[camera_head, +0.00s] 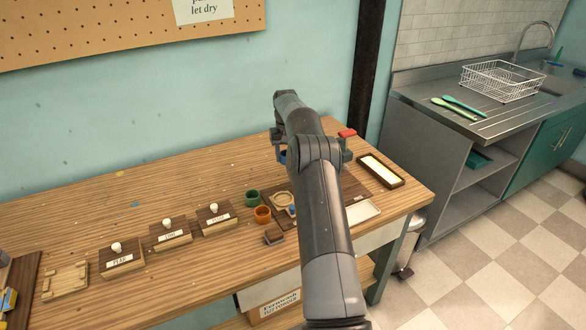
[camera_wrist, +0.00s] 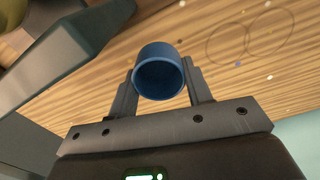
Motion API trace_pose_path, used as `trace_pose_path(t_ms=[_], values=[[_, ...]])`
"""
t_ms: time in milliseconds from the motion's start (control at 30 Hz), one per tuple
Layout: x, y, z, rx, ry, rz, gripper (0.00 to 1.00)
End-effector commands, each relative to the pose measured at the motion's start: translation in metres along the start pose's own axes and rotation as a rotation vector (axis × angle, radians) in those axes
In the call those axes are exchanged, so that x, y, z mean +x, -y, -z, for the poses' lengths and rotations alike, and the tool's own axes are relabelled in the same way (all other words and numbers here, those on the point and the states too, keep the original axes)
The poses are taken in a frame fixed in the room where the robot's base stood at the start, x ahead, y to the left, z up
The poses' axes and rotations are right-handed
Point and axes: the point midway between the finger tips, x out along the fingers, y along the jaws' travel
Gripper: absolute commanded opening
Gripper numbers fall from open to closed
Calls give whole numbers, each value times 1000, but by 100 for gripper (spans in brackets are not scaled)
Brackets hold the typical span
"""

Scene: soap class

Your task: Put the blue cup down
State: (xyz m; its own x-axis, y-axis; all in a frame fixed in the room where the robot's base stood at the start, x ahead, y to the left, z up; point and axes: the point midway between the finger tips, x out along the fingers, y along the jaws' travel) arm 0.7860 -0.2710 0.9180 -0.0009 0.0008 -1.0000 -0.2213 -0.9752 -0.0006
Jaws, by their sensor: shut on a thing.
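The blue cup (camera_wrist: 159,70) sits between the two fingers of my gripper (camera_wrist: 161,82) in the wrist view, its open mouth facing the camera. The fingers are shut on its sides. In the head view my gripper (camera_head: 281,148) is over the back right part of the wooden bench (camera_head: 150,205). Only a small blue patch of the cup (camera_head: 283,157) shows there, mostly hidden by my arm. I cannot tell the gap between cup and bench.
A green cup (camera_head: 252,197) and an orange cup (camera_head: 263,215) stand left of my arm. Labelled blocks with white knobs (camera_head: 171,235) line the bench further left. A framed pale pad (camera_head: 380,170) lies at right. Two thin circles (camera_wrist: 249,38) mark bare wood.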

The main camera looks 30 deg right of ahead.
Motion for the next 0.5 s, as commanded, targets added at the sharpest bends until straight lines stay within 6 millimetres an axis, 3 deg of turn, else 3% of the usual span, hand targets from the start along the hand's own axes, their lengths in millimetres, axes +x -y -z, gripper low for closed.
trace_pose_path(t_ms=[233, 500], values=[[22, 0, 0, 0, 0, 0, 24], [61, 0, 0, 0, 0, 0, 24]])
